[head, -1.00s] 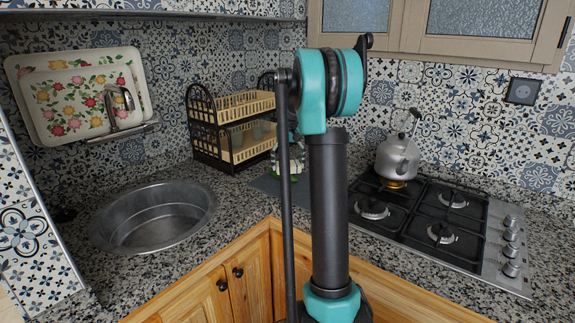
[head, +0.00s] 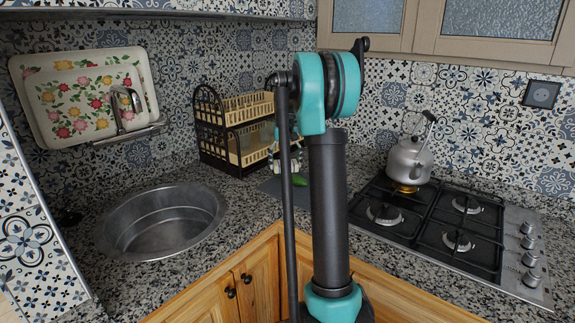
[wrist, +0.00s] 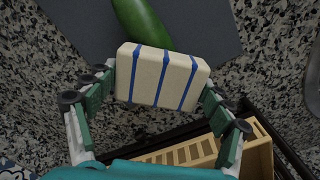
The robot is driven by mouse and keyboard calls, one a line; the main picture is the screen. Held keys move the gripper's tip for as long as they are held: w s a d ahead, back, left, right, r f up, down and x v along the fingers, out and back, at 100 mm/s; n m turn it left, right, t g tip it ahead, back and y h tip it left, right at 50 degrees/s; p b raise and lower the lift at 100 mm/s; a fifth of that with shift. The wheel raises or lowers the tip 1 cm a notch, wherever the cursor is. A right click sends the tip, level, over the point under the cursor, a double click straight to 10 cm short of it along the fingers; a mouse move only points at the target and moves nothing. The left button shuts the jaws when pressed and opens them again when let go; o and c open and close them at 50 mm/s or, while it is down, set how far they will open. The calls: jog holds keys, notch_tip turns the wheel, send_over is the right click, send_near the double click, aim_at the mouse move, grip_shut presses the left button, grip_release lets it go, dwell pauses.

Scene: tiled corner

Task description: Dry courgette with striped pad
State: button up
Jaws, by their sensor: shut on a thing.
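The striped pad (wrist: 163,77) is a cream block with blue stripes. My gripper (wrist: 160,88) is shut on it, with one green-padded finger at each end. The courgette (wrist: 142,22) is dark green and lies on a dark grey mat (wrist: 215,32). In the wrist view the pad covers the courgette's lower end; I cannot tell whether they touch. The courgette also shows in the head view (head: 299,181), just right of my arm's thin rod.
A two-tier dish rack (head: 232,130) stands behind the mat, close to my gripper in the wrist view (wrist: 190,152). A round sink (head: 160,222) is on the left. A stove (head: 450,215) with a kettle (head: 409,160) is on the right. Bare granite counter lies around the mat.

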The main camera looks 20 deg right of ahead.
notch_tip(320, 180, up, 3)
jog(key=shift+s+f, duration=0.15)
jog(key=shift+f, duration=0.05)
jog(key=shift+r, duration=2.75)
jog(key=shift+d, duration=0.1)
